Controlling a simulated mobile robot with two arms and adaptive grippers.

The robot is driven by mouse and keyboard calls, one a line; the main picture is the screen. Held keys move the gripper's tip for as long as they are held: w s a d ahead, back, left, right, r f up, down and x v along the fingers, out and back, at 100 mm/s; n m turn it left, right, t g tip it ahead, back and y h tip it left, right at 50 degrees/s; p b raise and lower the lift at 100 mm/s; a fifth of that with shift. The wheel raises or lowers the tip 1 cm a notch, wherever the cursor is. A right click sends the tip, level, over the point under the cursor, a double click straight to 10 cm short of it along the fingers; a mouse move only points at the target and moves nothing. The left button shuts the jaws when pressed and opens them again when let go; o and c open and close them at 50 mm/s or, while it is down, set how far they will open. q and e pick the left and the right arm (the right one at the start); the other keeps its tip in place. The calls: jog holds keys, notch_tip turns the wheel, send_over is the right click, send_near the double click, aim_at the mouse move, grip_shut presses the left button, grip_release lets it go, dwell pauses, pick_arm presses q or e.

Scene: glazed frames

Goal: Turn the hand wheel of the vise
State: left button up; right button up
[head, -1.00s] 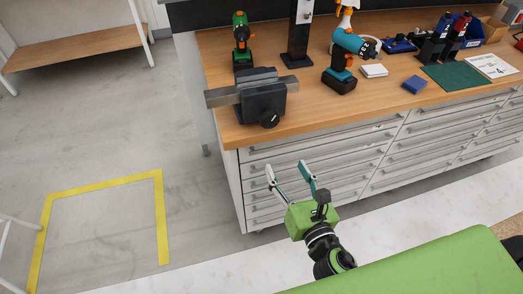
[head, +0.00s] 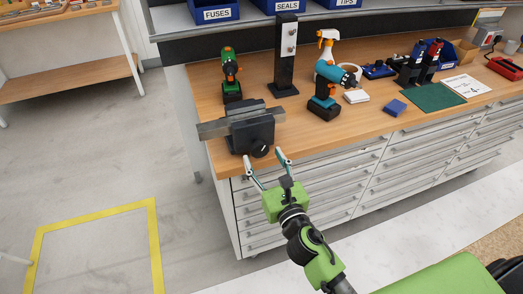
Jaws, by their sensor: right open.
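The vise (head: 252,132) is dark grey with wide grey jaws and sits at the front left corner of the wooden workbench. Its black round hand wheel (head: 259,151) faces the bench's front edge. My right gripper (head: 263,157) is open, its two light fingers spread and pointing at the hand wheel. In the picture the fingertips lie to either side of the wheel; whether they touch it cannot be told. My left gripper is not in view.
A green drill (head: 231,72), a black post (head: 286,55), a teal drill (head: 328,84) and a white-and-orange spray bottle (head: 327,38) stand behind and right of the vise. Drawers (head: 300,185) fill the bench front.

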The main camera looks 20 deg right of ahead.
jog(key=shift+w, duration=1.25)
jog(key=c, duration=1.1)
jog(key=shift+m, duration=0.4)
